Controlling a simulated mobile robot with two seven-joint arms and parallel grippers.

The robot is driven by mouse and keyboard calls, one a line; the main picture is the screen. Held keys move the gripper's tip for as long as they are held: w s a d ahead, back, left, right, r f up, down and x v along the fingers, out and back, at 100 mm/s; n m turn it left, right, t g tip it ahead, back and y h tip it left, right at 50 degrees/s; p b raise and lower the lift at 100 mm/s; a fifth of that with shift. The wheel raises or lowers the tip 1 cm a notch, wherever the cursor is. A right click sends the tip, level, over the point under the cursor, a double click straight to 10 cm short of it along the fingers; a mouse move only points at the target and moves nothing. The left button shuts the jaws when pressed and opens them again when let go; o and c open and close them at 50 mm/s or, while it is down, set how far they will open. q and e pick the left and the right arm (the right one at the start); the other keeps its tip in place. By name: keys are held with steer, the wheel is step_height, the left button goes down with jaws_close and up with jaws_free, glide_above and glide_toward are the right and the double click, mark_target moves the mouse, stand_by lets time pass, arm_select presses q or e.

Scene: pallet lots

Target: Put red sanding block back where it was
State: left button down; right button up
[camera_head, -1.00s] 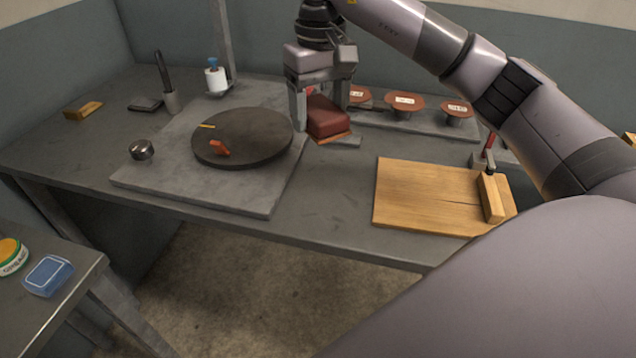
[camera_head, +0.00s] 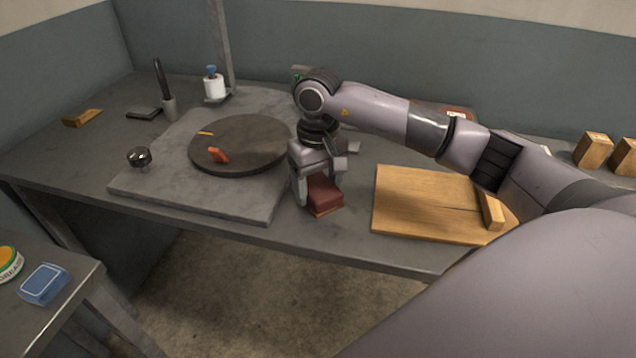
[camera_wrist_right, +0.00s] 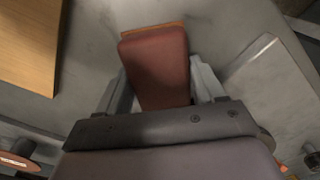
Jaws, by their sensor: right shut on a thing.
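The red sanding block (camera_head: 324,196) has a dark red body and a thin tan layer along its lower edge. My right gripper (camera_head: 318,192) is shut on it, over the strip of grey table between the turntable slab and the wooden board. In the right wrist view the block (camera_wrist_right: 158,66) sits between the two fingers of the gripper (camera_wrist_right: 160,85). I cannot tell whether the block touches the table. My left gripper is not in view.
A dark round turntable (camera_head: 240,162) with a small orange-red piece (camera_head: 218,155) stands on a grey slab (camera_head: 240,202) to the left. A wooden board (camera_head: 420,207) lies to the right. The table's front edge is close. A metal knob (camera_head: 139,157) stands at left.

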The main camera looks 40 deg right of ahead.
mark_target(318, 184)
steer(key=shift+r, duration=0.1)
steer(key=shift+f, duration=0.2)
steer(key=o, duration=1.1)
step_height(318, 184, up, 12)
steer(key=shift+r, duration=0.2)
